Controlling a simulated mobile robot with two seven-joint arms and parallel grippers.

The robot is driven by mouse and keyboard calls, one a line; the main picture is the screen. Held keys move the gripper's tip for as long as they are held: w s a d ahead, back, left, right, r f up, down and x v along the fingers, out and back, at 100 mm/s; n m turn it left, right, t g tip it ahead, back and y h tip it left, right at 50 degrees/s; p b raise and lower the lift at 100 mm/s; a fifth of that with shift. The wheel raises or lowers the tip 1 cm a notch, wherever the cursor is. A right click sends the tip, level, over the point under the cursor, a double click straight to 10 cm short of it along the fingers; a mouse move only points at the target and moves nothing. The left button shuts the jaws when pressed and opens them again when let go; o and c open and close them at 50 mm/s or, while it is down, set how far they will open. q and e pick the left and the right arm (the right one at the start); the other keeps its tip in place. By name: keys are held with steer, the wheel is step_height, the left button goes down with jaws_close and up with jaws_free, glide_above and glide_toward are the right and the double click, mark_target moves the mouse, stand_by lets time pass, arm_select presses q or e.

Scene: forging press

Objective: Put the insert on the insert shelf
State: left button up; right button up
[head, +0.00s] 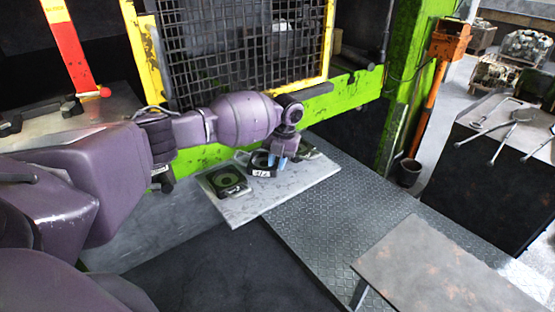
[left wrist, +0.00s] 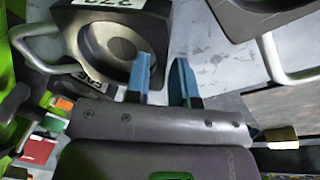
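The insert shelf (head: 240,212) is a pale, marbled plate in front of the press. A dark block-shaped insert (head: 262,170) with a white label is on it, near its middle. In the left wrist view a dark insert (left wrist: 84,42) shows a round recess, a numbered label and a metal side handle. My left gripper (head: 280,160) is over the shelf, close beside the labelled insert. One finger overlaps the insert's edge in the picture; contact cannot be told. My right gripper is not in view.
The press mesh guard (head: 245,50) rises behind. A tool table (head: 510,122) stands right and a bare tabletop (head: 440,275) front right.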

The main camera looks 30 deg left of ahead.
arm_select(q)
steer(key=o, duration=0.4)
step_height(320, 180, up, 12)
steer(key=w+d, duration=0.1)
steer(key=shift+w+d, duration=0.15)
steer(key=shift+d, duration=0.05)
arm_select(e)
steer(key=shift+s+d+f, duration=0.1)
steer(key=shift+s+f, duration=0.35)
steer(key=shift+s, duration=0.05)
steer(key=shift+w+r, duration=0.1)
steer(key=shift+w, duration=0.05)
